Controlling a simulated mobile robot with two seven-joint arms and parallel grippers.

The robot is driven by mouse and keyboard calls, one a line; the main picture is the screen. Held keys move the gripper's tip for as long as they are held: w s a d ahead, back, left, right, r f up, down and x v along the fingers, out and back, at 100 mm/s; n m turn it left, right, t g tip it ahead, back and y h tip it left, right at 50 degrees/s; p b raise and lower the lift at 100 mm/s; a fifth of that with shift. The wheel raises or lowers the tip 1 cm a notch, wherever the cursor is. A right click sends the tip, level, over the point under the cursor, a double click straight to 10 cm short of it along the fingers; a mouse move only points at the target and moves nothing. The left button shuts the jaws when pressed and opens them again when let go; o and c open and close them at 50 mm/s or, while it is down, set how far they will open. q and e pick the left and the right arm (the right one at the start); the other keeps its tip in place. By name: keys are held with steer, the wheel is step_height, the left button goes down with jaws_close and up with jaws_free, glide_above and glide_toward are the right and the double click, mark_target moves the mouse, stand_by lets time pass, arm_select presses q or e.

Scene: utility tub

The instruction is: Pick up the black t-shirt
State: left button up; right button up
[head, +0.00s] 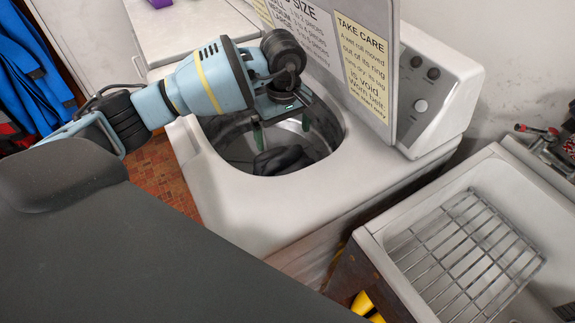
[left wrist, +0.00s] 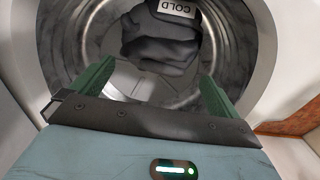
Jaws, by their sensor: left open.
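The black t-shirt (head: 280,160) lies crumpled inside the metal drum of the white top-loading washer (head: 235,175). In the left wrist view the black t-shirt (left wrist: 160,48) is a dark folded heap against the far part of the drum, with a white label reading "COLD" at its top edge. My left gripper (head: 281,132) reaches down into the washer opening, above the t-shirt. In the left wrist view its two green fingers (left wrist: 152,85) are wide apart with nothing between them, and the t-shirt lies beyond their tips. My right gripper is not in view.
The drum rim closely surrounds the left gripper. A raised lid with printed notices (head: 365,60) stands behind the opening, beside the control panel (head: 430,95). A sink with a wire rack (head: 465,255) is at the right. Blue clothing (head: 35,75) hangs at the left.

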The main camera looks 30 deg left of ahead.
mark_target(284, 155)
arm_select(q)
steer(key=shift+s+f, duration=0.1)
steer(key=shift+f, duration=1.2)
steer(key=shift+s+d+f+p, duration=0.1)
steer(key=shift+f+p, duration=0.1)
steer(key=shift+f, duration=1.1)
steer(key=shift+s+d+f+p, duration=0.1)
steer(key=shift+f+p, duration=0.05)
steer(key=shift+f, duration=1.1)
steer(key=shift+w, duration=0.1)
steer(key=c, duration=1.3)
step_height(284, 155, up, 10)
